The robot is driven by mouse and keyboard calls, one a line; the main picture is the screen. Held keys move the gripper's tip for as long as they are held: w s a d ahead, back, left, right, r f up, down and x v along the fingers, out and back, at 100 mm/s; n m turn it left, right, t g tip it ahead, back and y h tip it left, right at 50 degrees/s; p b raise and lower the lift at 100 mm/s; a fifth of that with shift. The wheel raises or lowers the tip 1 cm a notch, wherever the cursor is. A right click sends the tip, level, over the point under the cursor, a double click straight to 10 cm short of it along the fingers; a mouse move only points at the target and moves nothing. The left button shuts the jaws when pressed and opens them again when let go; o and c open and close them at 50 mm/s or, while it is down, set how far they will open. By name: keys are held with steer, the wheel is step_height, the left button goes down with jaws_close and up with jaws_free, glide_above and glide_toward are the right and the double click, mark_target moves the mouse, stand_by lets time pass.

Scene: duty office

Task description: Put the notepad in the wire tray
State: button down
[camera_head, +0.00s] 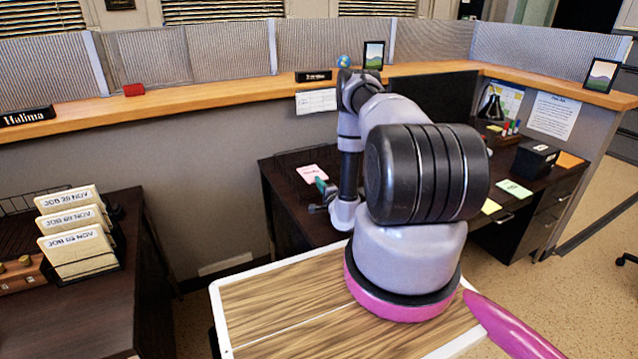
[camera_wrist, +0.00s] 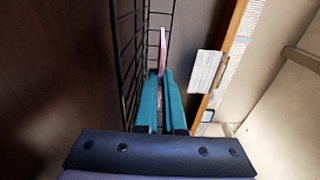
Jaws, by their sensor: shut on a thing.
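A pink notepad (camera_head: 313,174) is held at the tips of my gripper (camera_head: 322,186), whose teal fingers are shut on it. In the wrist view the notepad (camera_wrist: 163,52) shows edge-on as a thin pink strip beyond the fingertips (camera_wrist: 160,76). The black wire tray (camera_head: 288,157) is on the dark desk, just behind and left of the notepad in the head view. Its wire bars (camera_wrist: 122,55) run close along the left of the notepad in the wrist view. I cannot tell whether the notepad touches the tray. My arm hides part of the desk.
The dark desk (camera_head: 400,208) continues right, with a black box (camera_head: 535,160), sticky notes and pens. A partition with a wooden ledge (camera_head: 215,93) stands behind it. A second desk (camera_head: 80,310) at left carries a file rack (camera_head: 78,250).

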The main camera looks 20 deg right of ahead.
steer(key=shift+s+f, duration=0.2)
steer(key=shift+f, duration=0.15)
steer(key=c, duration=1)
jaws_free()
steer(key=shift+w+r, duration=0.2)
steer(key=shift+r, duration=0.25)
steer(key=s, duration=1.2)
steer(key=shift+a+r, duration=0.1)
steer(key=shift+a, duration=0.05)
steer(key=o, duration=1)
